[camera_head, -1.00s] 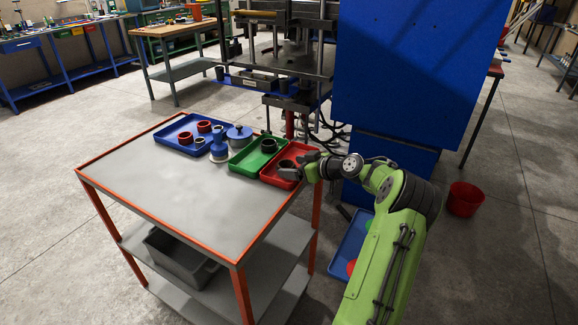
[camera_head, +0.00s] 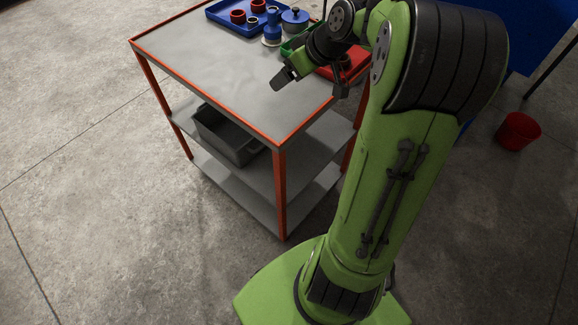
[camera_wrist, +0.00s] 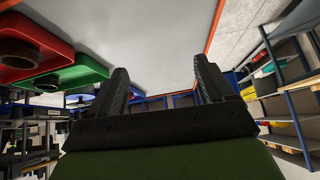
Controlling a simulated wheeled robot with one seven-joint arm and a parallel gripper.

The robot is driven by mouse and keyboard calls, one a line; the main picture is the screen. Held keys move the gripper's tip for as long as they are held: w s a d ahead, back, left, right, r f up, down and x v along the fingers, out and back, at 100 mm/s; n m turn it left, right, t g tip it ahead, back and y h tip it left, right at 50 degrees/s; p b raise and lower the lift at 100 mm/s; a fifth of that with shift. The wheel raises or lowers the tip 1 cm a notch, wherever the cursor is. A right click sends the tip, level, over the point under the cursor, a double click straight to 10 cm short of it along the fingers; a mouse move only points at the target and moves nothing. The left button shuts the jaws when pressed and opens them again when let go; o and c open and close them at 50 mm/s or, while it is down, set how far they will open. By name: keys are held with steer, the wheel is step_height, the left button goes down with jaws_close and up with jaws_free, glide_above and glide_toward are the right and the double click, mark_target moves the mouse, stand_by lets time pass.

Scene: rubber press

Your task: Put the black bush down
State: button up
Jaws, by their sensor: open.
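My gripper (camera_head: 311,88) is open over the front right part of the grey table top. The wrist view shows its two dark fingers (camera_wrist: 163,88) spread wide with nothing between them. A black bush (camera_wrist: 20,52) sits in the red tray (camera_wrist: 58,42), at the upper left of the wrist view and apart from the fingers. In the head view the red tray (camera_head: 358,56) is partly hidden behind my arm. The green tray (camera_wrist: 88,72) is beside it and holds another dark round part (camera_wrist: 42,82); in the head view my arm covers most of that tray.
A blue tray (camera_head: 222,14) with red rings (camera_head: 237,16) stands at the back of the table, with a blue part (camera_head: 272,28) beside it. The table's (camera_head: 205,62) left and middle are clear. A grey bin (camera_head: 222,140) sits on the shelf below. A red bucket (camera_head: 518,130) stands on the floor at right.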

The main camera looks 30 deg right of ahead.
steer(key=s+a+r+g+h, duration=0.1)
steer(key=s+a+r, duration=0.2)
steer(key=s+a, duration=0.5)
steer(key=s+a+m, duration=0.1)
steer(key=s+a, duration=0.3)
steer(key=s, duration=0.3)
steer(key=s+a+m+h, duration=0.1)
steer(key=s+a, duration=0.3)
steer(key=s, duration=0.4)
steer(key=shift+f+m, duration=0.4)
steer(key=shift+r, duration=0.1)
